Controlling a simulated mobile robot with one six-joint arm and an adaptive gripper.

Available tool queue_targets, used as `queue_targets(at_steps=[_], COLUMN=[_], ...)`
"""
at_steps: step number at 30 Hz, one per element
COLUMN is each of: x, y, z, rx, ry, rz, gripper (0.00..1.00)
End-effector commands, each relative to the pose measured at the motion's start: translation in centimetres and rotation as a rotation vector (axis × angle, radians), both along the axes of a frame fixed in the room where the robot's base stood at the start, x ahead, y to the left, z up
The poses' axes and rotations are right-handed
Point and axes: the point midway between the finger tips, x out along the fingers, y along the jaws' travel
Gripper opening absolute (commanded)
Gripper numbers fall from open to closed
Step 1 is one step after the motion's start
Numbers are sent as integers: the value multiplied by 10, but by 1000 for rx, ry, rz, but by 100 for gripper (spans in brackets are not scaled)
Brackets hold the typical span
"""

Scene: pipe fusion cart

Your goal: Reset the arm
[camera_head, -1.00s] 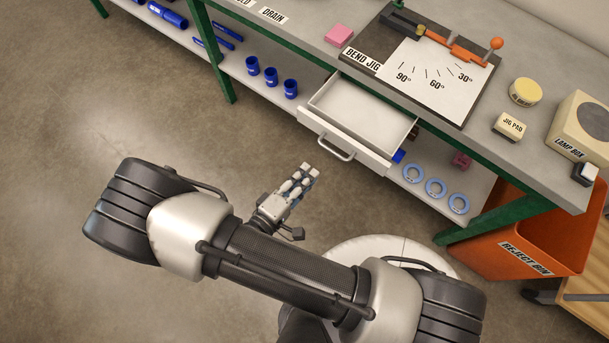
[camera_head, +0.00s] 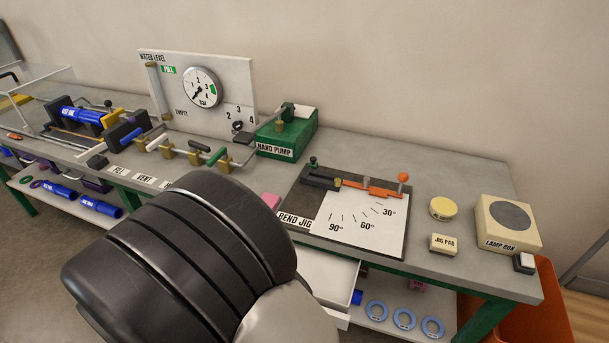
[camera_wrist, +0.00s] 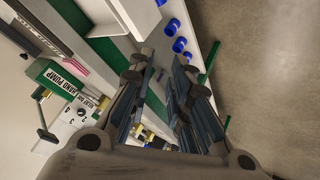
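My arm shows in the head view as a large dark ribbed joint with a pale cover at the lower middle, in front of the bench (camera_head: 455,262). My gripper is outside the head view. In the wrist view my gripper (camera_wrist: 161,68) has its two fingers apart with a clear gap and nothing between them. Behind the fingers are the shelf edge, several blue fittings (camera_wrist: 180,45) and the floor (camera_wrist: 255,70). The pulled-out drawer (camera_head: 335,278) is partly hidden behind my arm in the head view.
The bend jig (camera_head: 355,210), yellow tin (camera_head: 443,208), jig pad (camera_head: 444,244) and lamp box (camera_head: 508,222) stand on the bench. The green hand pump (camera_head: 287,135) and gauge board (camera_head: 225,75) are behind. An orange bin (camera_head: 535,315) is at lower right.

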Motion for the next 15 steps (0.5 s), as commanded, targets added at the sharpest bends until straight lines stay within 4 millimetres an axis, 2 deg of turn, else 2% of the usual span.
queue_targets(at_steps=[1, 3, 5, 8, 12, 15], x=[14, 25, 30, 33, 20, 1], y=[-1, -5, -13, -36, -86, -131], z=[28, 61, 89, 134, 187, 215], rx=[97, 207, 286, 387, 464, 474], ry=[28, 72, 108, 157, 217, 250], rz=[-18, -23, -28, -34, -59, -99], gripper=[18, 18, 18, 18, 18, 18])
